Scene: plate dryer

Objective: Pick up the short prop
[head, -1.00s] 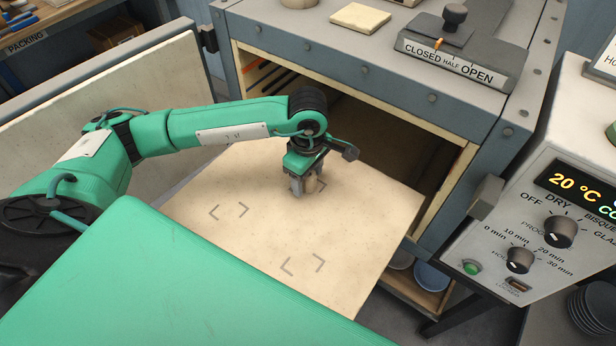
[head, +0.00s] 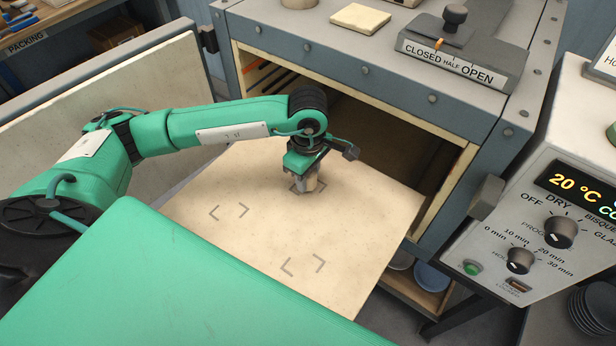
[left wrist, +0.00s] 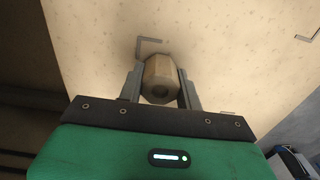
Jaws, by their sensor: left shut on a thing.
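The short prop (left wrist: 160,75) is a stubby beige-tan post with a dark round hole in its end, shown in the left wrist view. My left gripper (head: 307,186) is shut on it, with one finger on each side. In the head view the gripper points down over the pale shelf board (head: 230,240), at the corner marks near the kiln opening. The fingers hide part of the prop. It seems to be just above the board, but the gap is hard to judge. My right gripper is not in view.
The dryer's dark opening (head: 400,140) is right behind the gripper, with its frame above and to the right. A lever box marked CLOSED, HALF, OPEN (head: 460,62) sits on top. The control panel (head: 545,225) stands at right. The front of the board is clear.

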